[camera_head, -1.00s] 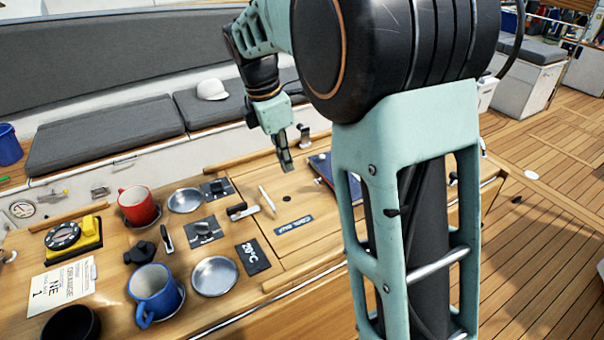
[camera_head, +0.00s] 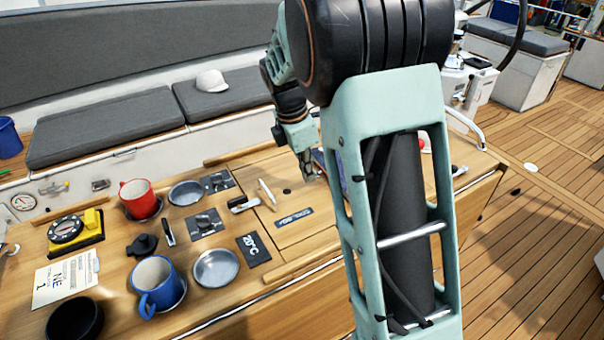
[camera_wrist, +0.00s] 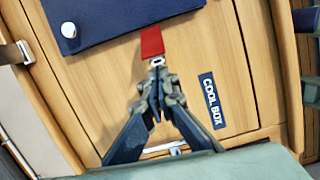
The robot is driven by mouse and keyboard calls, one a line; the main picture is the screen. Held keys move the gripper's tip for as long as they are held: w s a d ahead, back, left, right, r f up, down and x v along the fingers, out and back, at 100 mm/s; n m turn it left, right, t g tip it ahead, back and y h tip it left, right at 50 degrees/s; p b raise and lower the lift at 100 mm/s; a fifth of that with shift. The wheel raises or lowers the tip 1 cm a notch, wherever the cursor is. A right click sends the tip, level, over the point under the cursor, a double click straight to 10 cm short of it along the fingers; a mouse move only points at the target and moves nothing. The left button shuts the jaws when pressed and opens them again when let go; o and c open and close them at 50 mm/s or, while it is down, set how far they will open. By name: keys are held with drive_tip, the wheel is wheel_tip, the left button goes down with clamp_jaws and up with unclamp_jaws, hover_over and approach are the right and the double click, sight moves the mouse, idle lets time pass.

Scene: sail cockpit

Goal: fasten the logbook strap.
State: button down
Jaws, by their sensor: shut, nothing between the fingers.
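The dark blue logbook (camera_wrist: 120,10) lies at the top of the wrist view, with a round white stud (camera_wrist: 68,30) on its cover. The red strap (camera_wrist: 152,40) sticks out past the logbook's near edge over the wood, with a pale metal fitting at its end. My gripper (camera_wrist: 157,85) is shut and empty, its fingertips right at the strap's end; I cannot tell whether they touch it. In the head view my gripper (camera_head: 308,176) is low over the table beside the logbook (camera_head: 320,160), which my arm mostly hides.
The cool box lid bears a dark label (camera_wrist: 211,100). Open deck lies right.

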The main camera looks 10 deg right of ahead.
drive_tip(key=shift+r, duration=0.1)
idle(0.3)
drive_tip(key=shift+d+r+y+p, duration=0.1)
drive_tip(key=shift+d+y+p, duration=0.05)
drive_tip(key=shift+y+p, duration=0.2)
drive_tip(key=shift+r, duration=0.15)
